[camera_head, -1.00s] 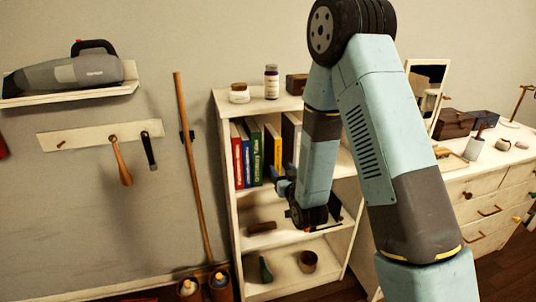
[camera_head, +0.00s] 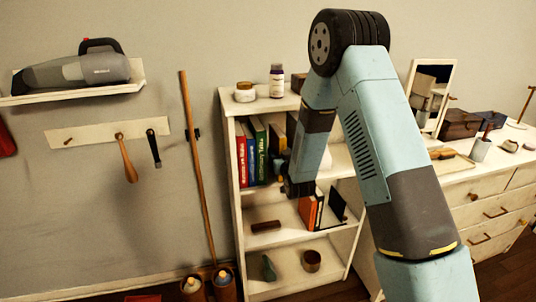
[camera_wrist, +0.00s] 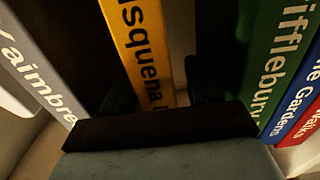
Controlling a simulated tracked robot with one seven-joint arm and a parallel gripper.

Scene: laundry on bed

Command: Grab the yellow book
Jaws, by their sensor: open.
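The yellow book (camera_wrist: 140,45) stands upright on a shelf, its spine facing the wrist camera. In the wrist view it lies between the two fingers of my gripper (camera_wrist: 162,92), which are apart. I cannot tell whether the fingers touch it. The lower part of the spine runs down behind the dark gripper body. In the head view my gripper (camera_head: 280,168) is at the upper book shelf, small and dark, and with my arm it hides much of the yellow book.
A green book (camera_wrist: 268,60), a blue book (camera_wrist: 295,110) and a red book (camera_wrist: 302,128) stand to one side, a grey book (camera_wrist: 38,65) to the other.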

